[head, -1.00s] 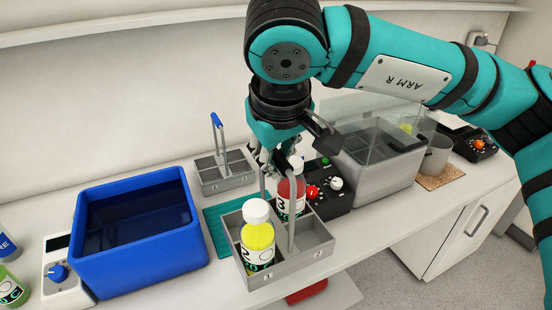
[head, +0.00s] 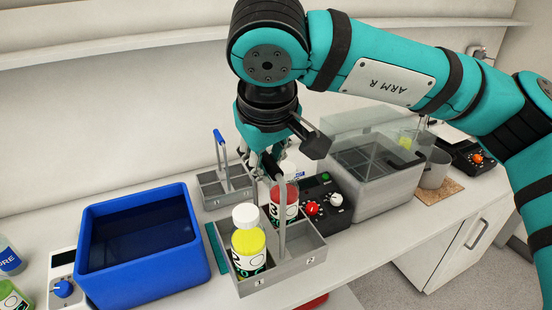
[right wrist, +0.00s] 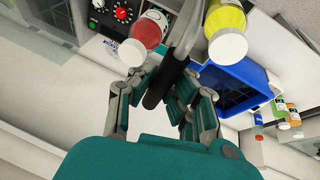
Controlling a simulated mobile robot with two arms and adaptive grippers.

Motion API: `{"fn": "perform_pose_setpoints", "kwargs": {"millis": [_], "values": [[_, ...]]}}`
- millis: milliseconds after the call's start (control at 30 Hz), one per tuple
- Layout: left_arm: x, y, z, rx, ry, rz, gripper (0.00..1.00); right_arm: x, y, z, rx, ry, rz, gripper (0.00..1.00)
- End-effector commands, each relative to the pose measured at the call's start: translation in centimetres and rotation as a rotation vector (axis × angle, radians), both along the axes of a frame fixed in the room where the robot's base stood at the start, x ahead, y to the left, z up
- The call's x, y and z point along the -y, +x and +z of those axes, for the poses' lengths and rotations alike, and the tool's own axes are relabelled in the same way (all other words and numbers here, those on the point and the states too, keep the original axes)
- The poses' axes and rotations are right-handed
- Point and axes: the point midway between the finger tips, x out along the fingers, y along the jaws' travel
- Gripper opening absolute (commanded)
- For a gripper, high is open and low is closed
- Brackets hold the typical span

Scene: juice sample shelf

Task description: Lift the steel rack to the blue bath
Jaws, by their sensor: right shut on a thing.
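The steel rack (head: 290,273) is an open grey tray with compartments and a tall handle. It carries a yellow bottle (head: 249,245) and a red bottle (head: 285,203), both white-capped. My right gripper (head: 266,168) is shut on the rack's black handle grip, which also shows in the right wrist view (right wrist: 154,92). The rack hangs roughly level and appears to be above the counter. The blue bath (head: 150,281), holding dark liquid, stands on the counter left of the rack, apart from it. My left gripper is out of view.
A second grey rack with a blue handle (head: 220,150) stands behind. A teal mat (head: 214,246) lies partly hidden by the held rack. A black control box (head: 328,205) and a clear-lidded tank (head: 380,190) stand right. A white device (head: 61,281) and bottles are left of the bath.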

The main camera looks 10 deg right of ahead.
Motion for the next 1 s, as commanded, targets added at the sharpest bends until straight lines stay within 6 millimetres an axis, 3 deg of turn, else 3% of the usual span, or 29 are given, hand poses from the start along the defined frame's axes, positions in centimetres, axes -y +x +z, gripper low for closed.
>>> {"fn": "perform_pose_setpoints", "kwargs": {"millis": [1000], "values": [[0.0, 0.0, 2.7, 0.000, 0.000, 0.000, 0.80, -7.3, 2.9, 0.4, 0.004, 0.002, -0.001, 0.00]]}}
